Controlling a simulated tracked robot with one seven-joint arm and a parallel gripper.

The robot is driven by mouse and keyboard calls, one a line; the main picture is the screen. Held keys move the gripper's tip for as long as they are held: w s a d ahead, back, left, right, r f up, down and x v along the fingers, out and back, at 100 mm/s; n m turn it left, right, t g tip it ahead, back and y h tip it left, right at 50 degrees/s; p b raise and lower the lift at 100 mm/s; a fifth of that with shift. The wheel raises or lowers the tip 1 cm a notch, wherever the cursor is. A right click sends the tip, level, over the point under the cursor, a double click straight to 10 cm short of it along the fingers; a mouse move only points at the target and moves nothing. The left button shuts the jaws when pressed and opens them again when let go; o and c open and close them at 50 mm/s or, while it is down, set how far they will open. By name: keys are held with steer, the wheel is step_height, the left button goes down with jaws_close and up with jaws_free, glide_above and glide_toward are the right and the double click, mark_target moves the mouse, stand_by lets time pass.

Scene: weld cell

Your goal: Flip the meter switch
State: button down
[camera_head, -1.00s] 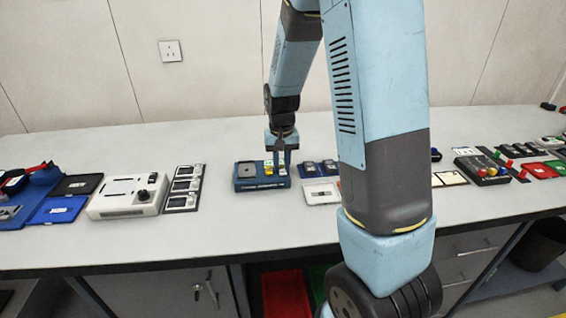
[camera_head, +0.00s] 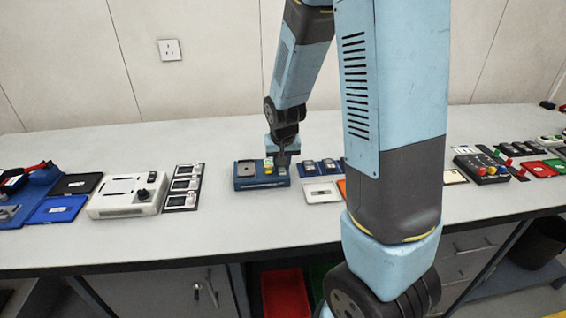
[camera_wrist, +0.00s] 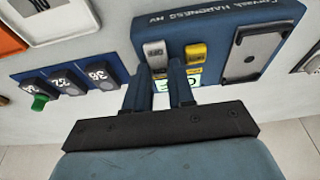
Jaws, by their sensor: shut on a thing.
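The meter is a blue box (camera_head: 245,183) on the bench, with lettering on its side that shows in the wrist view (camera_wrist: 225,20). Its top carries a grey square plate (camera_wrist: 243,55), a yellow block (camera_wrist: 196,53), a small silver switch (camera_wrist: 156,50) and a green-lit display (camera_wrist: 194,81), partly covered by a finger. My gripper (camera_head: 283,160) is down at the right part of the meter. In the wrist view its two dark fingers (camera_wrist: 160,75) reach the silver switch with their tips close together on it. The exact contact is partly hidden.
Numbered dark blocks on a blue base (camera_wrist: 68,80) stand close beside the meter. A white-framed tray (camera_head: 320,192) lies in front of them. A white instrument (camera_head: 127,195) and a panel of small units (camera_head: 184,187) stand left. Bare bench lies in front of the meter.

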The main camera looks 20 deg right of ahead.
steer(key=c, duration=1.2)
jaws_free()
steer(key=shift+c, duration=0.2)
steer(key=shift+r, duration=0.15)
steer(key=v, duration=1.3)
steer(key=shift+r, duration=0.25)
steer(key=shift+s, duration=0.1)
